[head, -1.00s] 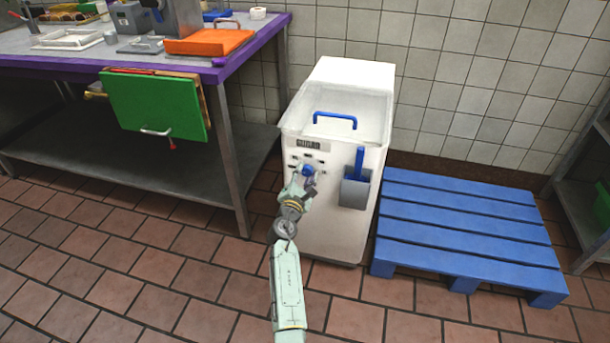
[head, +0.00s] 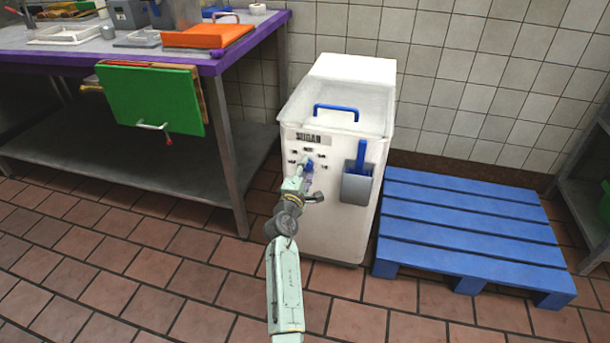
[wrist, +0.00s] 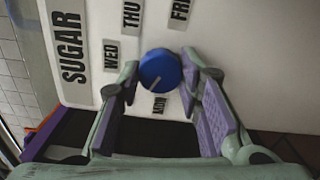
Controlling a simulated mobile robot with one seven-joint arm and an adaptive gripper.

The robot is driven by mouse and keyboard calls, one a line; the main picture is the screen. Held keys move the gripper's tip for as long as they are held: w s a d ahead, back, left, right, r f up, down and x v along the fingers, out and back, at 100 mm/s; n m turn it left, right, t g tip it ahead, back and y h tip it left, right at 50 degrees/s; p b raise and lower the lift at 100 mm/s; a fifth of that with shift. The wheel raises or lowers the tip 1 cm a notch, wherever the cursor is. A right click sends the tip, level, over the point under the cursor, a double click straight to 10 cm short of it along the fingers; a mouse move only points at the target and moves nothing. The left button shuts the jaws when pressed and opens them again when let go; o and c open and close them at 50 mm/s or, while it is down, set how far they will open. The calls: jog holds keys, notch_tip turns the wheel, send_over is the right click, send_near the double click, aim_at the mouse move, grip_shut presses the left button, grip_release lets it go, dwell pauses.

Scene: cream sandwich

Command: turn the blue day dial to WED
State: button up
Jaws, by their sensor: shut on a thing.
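The blue day dial (wrist: 160,69) is on the front of the white SUGAR bin (head: 330,225). Its pale pointer line slants down and left in the wrist view, between the MON label (wrist: 158,105) and a label at the lower left that is partly covered by my finger. The WED label (wrist: 110,54) is left of the dial, with THU (wrist: 131,15) and FRI (wrist: 180,9) above. My gripper (wrist: 160,78) is shut on the dial, one purple-padded finger on each side. In the head view the dial (head: 307,165) is partly hidden by my gripper.
A grey holder (head: 357,188) with a blue-handled scoop is on the bin front, right of the dial. A blue pallet (head: 465,230) lies at the right. A purple-edged table (head: 225,65) with a hanging green board (head: 150,98) is at the left. The tiled floor in front is clear.

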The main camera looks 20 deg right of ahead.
aim_at(308, 135)
jog(key=m+b, duration=0.1)
jog(key=m, duration=0.1)
jog(key=m+b, duration=0.4)
jog(key=shift+f+m, duration=0.25)
jog(key=shift+m, duration=0.05)
jog(key=m+b, duration=0.3)
jog(key=m, duration=0.1)
jog(key=shift+r, duration=0.1)
jog(key=shift+r+m+b, duration=0.1)
jog(key=shift+m+b, duration=0.8)
jog(key=shift+m, duration=0.3)
jog(key=o, duration=1.2)
jog(key=shift+r, duration=0.1)
jog(key=shift+c, duration=0.2)
notch_tip(308, 135, up, 10)
